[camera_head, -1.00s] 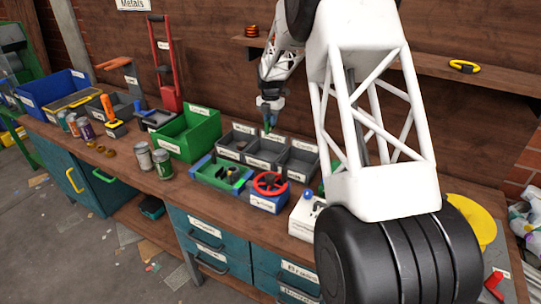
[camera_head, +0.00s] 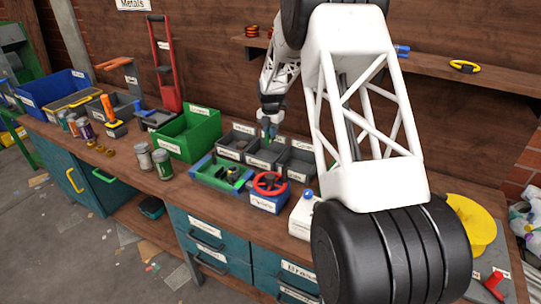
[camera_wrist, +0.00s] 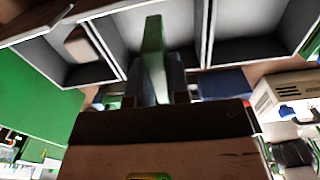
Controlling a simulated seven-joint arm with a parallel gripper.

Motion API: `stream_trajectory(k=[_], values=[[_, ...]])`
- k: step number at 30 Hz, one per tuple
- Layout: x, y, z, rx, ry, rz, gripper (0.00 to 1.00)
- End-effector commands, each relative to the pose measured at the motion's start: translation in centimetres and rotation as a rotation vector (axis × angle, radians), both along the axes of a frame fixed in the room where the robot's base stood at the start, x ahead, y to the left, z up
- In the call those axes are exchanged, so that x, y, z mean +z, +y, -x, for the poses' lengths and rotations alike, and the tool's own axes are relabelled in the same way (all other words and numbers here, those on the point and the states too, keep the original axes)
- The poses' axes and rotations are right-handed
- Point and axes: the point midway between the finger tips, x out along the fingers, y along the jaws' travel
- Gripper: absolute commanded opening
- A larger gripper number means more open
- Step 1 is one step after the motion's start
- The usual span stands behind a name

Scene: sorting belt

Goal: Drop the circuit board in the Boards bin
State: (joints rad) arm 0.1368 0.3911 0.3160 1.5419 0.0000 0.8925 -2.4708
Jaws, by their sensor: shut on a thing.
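My gripper (camera_head: 270,124) is shut on the circuit board, a thin green piece held on edge. In the wrist view the board (camera_wrist: 153,48) stands up between the fingertips (camera_wrist: 153,88). Three grey open bins stand side by side at the back of the bench: a left one (camera_head: 226,153), a middle one (camera_head: 258,163) and a right one (camera_head: 294,174). The board shows in front of the middle bin's opening and seems to be above it. The small bin labels are too blurred to tell which reads Boards.
A green bin (camera_head: 190,150) stands left of the grey bins. In front are a blue-and-green tray (camera_head: 207,178), a red wheel on a blue box (camera_head: 268,200) and two cans (camera_head: 161,163). A shelf (camera_head: 425,68) runs along the wall.

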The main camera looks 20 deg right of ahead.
Motion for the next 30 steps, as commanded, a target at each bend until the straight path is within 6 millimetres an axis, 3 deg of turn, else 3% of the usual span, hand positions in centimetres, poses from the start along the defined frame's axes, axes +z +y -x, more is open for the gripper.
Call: stream_trajectory(k=[11, 12, 18, 30], values=[[-0.35, 0.00, 0.00, 0.000, 0.000, 0.000, 0.00], [-0.35, 0.01, 0.01, 0.000, 0.000, 0.000, 0.18], [-0.35, 0.01, 0.01, 0.000, 0.000, 0.000, 0.46], [0.04, 0.00, 0.00, 0.000, 0.000, 0.000, 0.46]])
